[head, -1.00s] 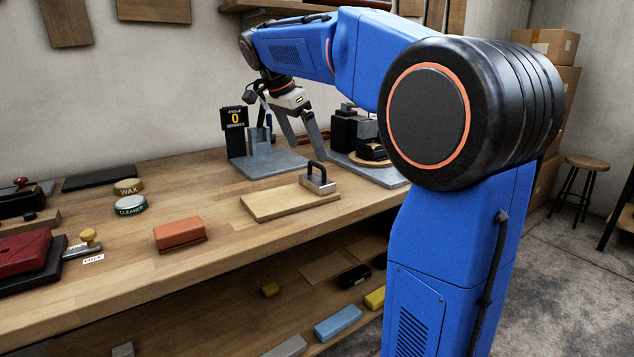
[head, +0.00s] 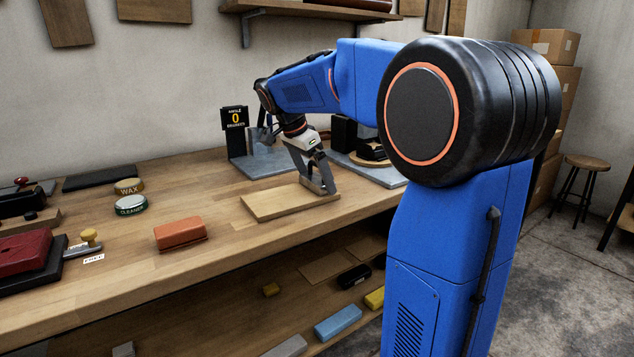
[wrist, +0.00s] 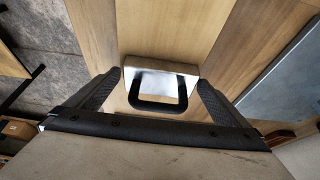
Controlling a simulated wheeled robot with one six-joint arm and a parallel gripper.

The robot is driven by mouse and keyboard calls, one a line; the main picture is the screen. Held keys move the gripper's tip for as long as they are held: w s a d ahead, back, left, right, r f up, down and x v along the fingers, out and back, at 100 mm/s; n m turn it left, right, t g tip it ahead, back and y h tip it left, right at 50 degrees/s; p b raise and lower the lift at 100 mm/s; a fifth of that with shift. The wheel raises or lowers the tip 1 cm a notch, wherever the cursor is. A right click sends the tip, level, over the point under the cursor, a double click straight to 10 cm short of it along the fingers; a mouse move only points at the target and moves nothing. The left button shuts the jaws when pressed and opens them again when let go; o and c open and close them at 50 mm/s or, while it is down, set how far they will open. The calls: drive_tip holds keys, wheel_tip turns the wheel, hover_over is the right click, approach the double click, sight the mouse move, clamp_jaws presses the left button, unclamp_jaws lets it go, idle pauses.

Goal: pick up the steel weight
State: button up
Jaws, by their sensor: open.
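The steel weight (wrist: 160,67) is a shiny block with a black U-shaped handle (wrist: 158,106). In the wrist view it lies between my gripper's two fingers, with a gap at each side of the handle. In the head view my gripper (head: 318,188) points down over the right end of a pale wooden board (head: 275,204), and its fingers largely hide the weight. My gripper is open. I cannot tell the exact height of the fingertips above the board.
An orange block (head: 180,233) and round tins marked WAX (head: 129,187) and CLEANER (head: 131,206) stand to the left on the bench. A black angle display (head: 235,118) stands on a grey base behind. Another grey plate (head: 383,174) lies to the right.

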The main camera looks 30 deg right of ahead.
drive_tip(key=c, duration=1.8)
drive_tip(key=shift+c, duration=0.9)
drive_tip(key=shift+r, duration=0.15)
